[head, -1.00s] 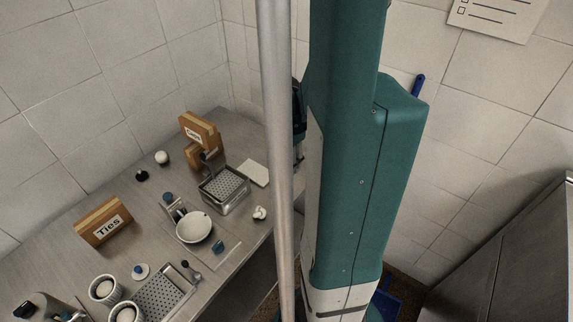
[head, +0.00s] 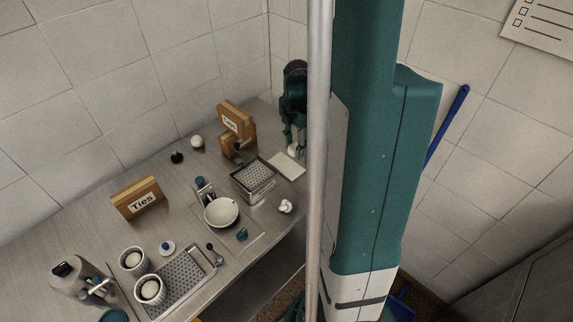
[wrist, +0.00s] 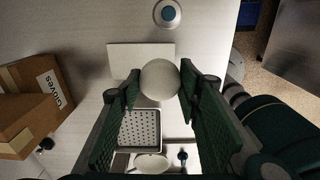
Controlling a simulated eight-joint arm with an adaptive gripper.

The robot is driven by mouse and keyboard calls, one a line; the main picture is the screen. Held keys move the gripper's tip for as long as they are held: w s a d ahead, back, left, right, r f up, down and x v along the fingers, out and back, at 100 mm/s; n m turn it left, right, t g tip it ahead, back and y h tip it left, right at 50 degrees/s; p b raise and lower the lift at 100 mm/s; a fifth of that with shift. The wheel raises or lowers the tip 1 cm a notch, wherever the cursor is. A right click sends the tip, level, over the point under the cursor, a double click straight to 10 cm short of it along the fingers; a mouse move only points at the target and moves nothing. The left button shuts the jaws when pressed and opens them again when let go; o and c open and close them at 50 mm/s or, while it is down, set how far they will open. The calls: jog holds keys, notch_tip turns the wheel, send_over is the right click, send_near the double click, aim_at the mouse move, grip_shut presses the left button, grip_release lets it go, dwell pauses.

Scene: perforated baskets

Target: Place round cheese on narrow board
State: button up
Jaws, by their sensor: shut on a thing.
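My gripper (wrist: 159,84) is shut on a round white ball, the round cheese (wrist: 159,78), held between its two green fingers in the wrist view. In the head view my gripper (head: 293,139) hangs over the far right of the counter, with the white cheese (head: 292,151) at its lower end. A flat white rectangular board (head: 287,166), apparently the narrow board, lies just below it. It also shows in the wrist view (wrist: 125,60), behind and left of the cheese, which covers part of it. The height of the cheese above the board is unclear.
A perforated metal basket (head: 254,176) stands beside the board. Cardboard boxes (head: 236,123) are behind it; one reads Gloves in the wrist view (wrist: 14,137). A white bowl (head: 221,212) and a small white lump (head: 285,206) are nearer. The counter's edge is close on the right.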

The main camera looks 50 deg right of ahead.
jog(key=w, duration=0.2)
jog(key=w+a, duration=0.1)
jog(key=w, duration=0.1)
jog(key=shift+w+r, duration=0.15)
send_over(286, 166)
jog(key=shift+w+d+f, duration=0.1)
jog(key=shift+f, duration=2.8)
jog(key=shift+f, duration=0.1)
jog(key=shift+f, duration=2)
jog(key=shift+f, duration=0.15)
jog(key=o, duration=0.9)
